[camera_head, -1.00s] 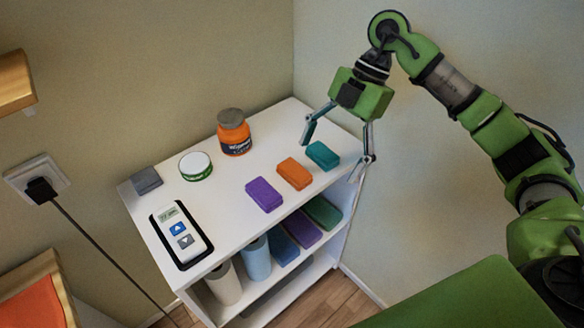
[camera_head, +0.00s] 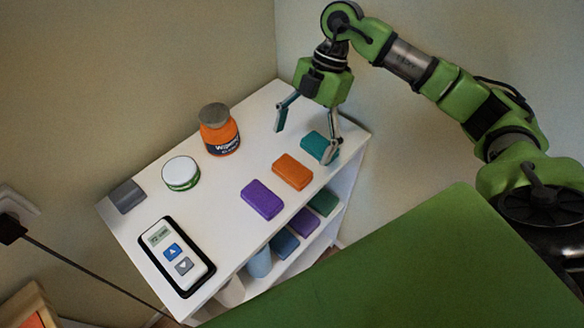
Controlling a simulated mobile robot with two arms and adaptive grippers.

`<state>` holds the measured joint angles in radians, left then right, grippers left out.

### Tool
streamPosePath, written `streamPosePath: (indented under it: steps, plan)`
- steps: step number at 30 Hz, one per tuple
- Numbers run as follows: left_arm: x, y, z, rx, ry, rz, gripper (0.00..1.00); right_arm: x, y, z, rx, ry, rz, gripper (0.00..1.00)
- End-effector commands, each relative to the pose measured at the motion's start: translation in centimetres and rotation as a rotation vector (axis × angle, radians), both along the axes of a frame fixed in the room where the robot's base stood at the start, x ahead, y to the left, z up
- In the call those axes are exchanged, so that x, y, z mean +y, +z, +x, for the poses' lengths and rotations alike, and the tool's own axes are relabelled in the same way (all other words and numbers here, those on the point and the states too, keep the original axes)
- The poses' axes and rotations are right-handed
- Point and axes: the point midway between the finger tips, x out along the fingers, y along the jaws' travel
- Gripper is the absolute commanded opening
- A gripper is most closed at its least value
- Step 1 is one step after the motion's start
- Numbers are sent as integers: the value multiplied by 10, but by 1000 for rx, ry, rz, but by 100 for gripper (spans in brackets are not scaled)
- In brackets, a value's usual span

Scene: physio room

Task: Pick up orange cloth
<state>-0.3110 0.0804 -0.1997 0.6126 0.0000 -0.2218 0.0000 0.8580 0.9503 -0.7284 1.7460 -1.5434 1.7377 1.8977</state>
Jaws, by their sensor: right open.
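The orange cloth (camera_head: 292,171) is a small folded block lying on the white shelf top, between the purple cloth (camera_head: 262,199) and the teal cloth (camera_head: 319,147). My right gripper (camera_head: 304,146) is open and empty above the back right part of the shelf top. Its fingers point down. One finger is at the left behind the cloths. The other is at the right and partly covers the teal cloth. The orange cloth lies just in front of the gripper and is fully visible. My left gripper is not in view.
The white shelf unit (camera_head: 221,184) also holds an orange wipes jar (camera_head: 220,136), a white-green round tin (camera_head: 181,173), a grey block (camera_head: 127,197) and a device with blue and grey buttons (camera_head: 176,256). Folded cloths lie on the lower shelf. A green surface (camera_head: 400,275) fills the lower right.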

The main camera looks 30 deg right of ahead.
Motion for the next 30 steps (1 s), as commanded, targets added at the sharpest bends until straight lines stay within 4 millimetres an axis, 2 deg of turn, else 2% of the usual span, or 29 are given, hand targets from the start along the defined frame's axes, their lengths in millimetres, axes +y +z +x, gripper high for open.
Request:
streamPosePath:
  steps: [5,8,13,18,26,30]
  plan:
    - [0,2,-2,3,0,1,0,6,-14,-2,1,1,0,85]
    - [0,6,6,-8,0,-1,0,9,-20,-4,2,1,1,85]
    - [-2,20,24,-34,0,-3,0,19,-42,-12,4,2,2,85]
    - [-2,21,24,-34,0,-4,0,25,-60,-13,1,1,1,85]
    - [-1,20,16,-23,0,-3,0,26,-63,-12,-1,1,0,85]
    - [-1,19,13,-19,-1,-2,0,26,-63,-12,-1,1,0,49]
